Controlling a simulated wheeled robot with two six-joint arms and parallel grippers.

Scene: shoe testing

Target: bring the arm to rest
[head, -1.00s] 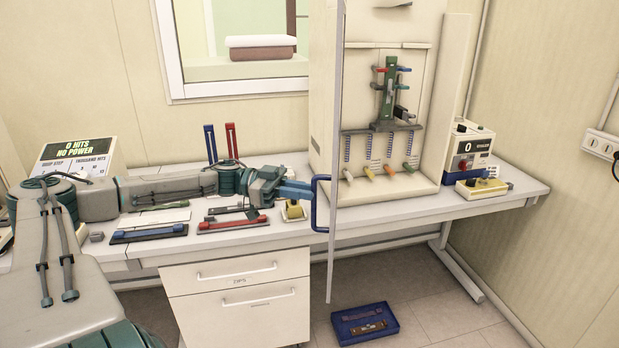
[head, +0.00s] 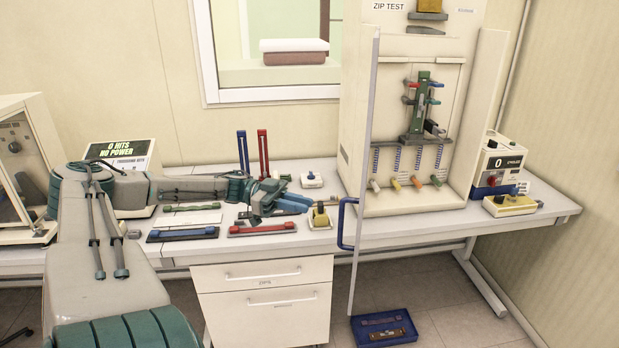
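My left arm comes in from the left and reaches over the bench, bent at the elbow. Its gripper (head: 294,204) has blue fingers and hovers over the bench near a small yellow-and-white device (head: 320,216). The gripper is apart from the blue handle (head: 342,224) of the cabinet door, with a gap between them, and I see nothing held in it. The fingers are too small and overlapped to tell their opening. The clear door (head: 362,150) shows nearly edge-on, swung out from the zip test cabinet (head: 390,185). My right gripper is out of view.
Blue (head: 183,233) and red (head: 262,229) strip fixtures lie on the bench below the arm. Two upright posts stand behind it. A blue tray (head: 384,327) lies on the floor.

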